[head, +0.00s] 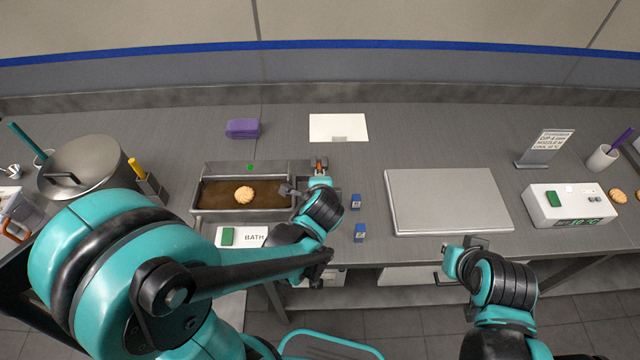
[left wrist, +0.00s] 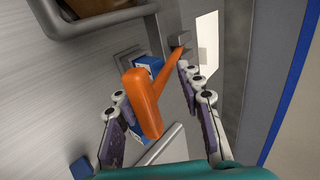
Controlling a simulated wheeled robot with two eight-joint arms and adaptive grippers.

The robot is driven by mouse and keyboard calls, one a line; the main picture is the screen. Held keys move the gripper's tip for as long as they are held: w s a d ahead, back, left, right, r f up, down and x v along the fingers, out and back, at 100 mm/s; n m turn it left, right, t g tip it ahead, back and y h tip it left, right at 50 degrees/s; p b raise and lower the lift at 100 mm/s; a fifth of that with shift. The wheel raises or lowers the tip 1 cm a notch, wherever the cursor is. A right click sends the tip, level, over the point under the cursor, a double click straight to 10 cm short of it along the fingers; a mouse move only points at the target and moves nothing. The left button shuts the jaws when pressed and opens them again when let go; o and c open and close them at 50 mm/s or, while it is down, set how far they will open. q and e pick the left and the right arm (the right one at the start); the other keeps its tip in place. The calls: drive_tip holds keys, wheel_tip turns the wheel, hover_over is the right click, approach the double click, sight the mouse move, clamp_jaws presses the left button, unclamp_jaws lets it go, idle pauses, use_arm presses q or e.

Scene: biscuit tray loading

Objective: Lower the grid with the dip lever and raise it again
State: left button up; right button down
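The bath (head: 194,204) is a grey metal trough of brown liquid at centre left. A round biscuit (head: 244,195) shows in it; the grid itself is hard to make out. The orange dip lever (head: 319,164) stands at the bath's right end, and in the left wrist view its orange handle (left wrist: 143,103) lies between my fingers. My left gripper (head: 304,189) is open, its fingers apart on either side of the lever, with gaps visible. My right gripper (head: 466,249) hangs near the table's front edge, away from the bath; its fingers are too small to judge.
A panel marked BATH (head: 252,237) with a green button is in front of the bath. Two small blue blocks (head: 355,202) (head: 360,233) lie to its right. A pale flat board (head: 447,201) lies farther right. A lidded pot (head: 90,168) stands left; a purple cloth (head: 243,128) lies behind.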

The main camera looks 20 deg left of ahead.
use_arm(q)
drive_tip(key=shift+s+r, duration=0.15)
drive_tip(key=shift+r, duration=0.05)
drive_tip(key=v, duration=1.1)
drive_tip(key=shift+s+r, duration=0.15)
drive_tip(key=shift+s, duration=0.1)
drive_tip(key=shift+d, duration=0.1)
drive_tip(key=s+a+f+n+g+h+b, duration=0.2)
drive_tip(key=s+a+n, duration=0.4)
drive_tip(key=n, duration=0.8)
drive_tip(key=shift+f+n+h+b, duration=0.3)
drive_tip(key=shift+f+n, duration=0.1)
drive_tip(key=shift+f, duration=0.2)
drive_tip(key=shift+s, duration=0.1)
idle(0.8)
